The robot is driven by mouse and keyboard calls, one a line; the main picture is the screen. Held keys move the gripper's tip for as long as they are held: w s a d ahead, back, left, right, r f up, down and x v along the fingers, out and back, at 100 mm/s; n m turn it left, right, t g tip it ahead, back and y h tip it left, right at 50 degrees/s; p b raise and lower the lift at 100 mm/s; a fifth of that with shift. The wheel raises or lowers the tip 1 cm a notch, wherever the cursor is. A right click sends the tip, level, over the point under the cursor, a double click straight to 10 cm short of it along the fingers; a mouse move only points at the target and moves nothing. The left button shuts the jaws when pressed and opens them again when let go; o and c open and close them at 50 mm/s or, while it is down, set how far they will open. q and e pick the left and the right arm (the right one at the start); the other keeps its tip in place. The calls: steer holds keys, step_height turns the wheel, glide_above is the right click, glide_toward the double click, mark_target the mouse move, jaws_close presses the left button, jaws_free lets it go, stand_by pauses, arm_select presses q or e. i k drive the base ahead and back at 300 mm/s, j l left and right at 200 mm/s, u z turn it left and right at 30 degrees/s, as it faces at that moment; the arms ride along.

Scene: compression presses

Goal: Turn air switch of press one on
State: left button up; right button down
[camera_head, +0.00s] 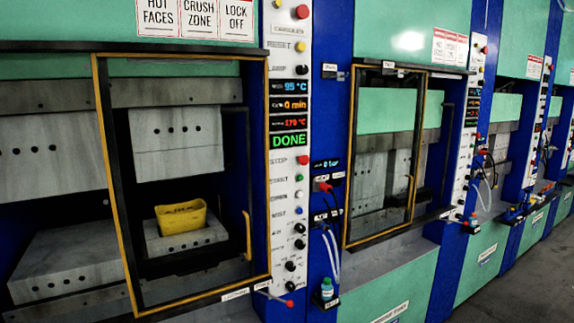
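The nearest press fills the left, with a white control panel (290,220) of buttons and knobs on its right side. On the blue column right of that panel, a small dark display (326,164) seems to read 0 bar. Below it is a red-handled switch (325,187) with a small label; its exact setting is too small to tell. White hoses (332,250) hang beneath. I cannot read which press is numbered one. Neither of my grippers shows in this view.
A yellow-framed door (98,150) covers part of the near press, with a yellow bin (181,216) behind it. A red-tipped lever (289,303) sticks out low. More presses recede right, beside open grey floor (535,270). A small bottle (327,288) stands below the hoses.

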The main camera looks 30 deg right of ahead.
mark_target(300, 228)
steer(key=z, duration=1.6)
steer(key=i+l, duration=0.15)
steer(key=i, duration=0.35)
